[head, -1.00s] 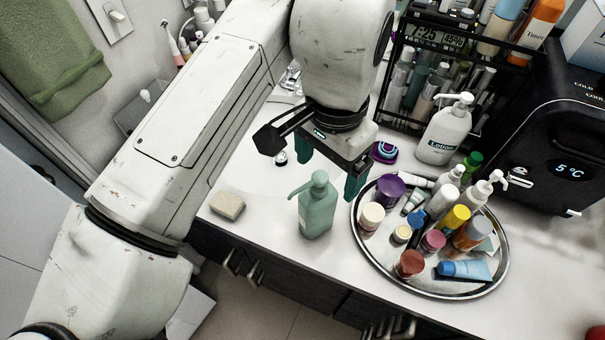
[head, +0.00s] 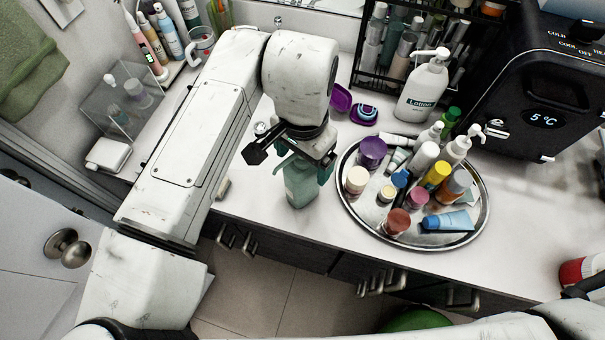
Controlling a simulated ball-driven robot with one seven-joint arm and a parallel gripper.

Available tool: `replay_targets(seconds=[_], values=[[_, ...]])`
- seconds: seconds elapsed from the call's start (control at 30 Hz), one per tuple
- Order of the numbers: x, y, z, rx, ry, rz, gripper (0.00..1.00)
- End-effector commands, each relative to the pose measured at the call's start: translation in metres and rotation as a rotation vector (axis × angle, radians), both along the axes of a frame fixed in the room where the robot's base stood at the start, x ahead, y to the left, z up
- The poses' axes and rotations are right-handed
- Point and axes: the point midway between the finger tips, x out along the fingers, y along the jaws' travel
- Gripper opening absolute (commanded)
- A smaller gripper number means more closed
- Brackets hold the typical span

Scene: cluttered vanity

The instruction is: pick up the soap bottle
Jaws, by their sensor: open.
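The soap bottle (head: 301,190) is a translucent green pump bottle, upright near the front edge of the counter. Its spout points left, and the pump head is partly hidden behind my gripper. My gripper (head: 304,163) is open, with its green-tipped fingers low over the bottle's upper part. One finger shows at the right of the bottle's top and the other near its upper left. I cannot tell whether either finger touches the bottle.
A round metal tray (head: 468,232) crowded with bottles and jars stands just right of the soap bottle. A white lotion bottle (head: 422,92) and a black mini fridge (head: 535,100) are behind it. A soap bar (head: 222,188) is partly hidden by my arm.

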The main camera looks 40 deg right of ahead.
Motion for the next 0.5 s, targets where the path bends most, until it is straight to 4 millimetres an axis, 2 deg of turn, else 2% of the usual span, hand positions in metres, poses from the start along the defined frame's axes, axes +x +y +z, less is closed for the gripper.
replay_targets(seconds=[0.13,0.37,0.5], values=[[-0.0004,-0.0002,-0.0105,0.000,0.001,0.000,0.89],[-0.0002,-0.0001,-0.0115,0.000,0.000,-0.001,0.88],[-0.0002,-0.0002,-0.0113,0.000,0.000,-0.001,0.74]])
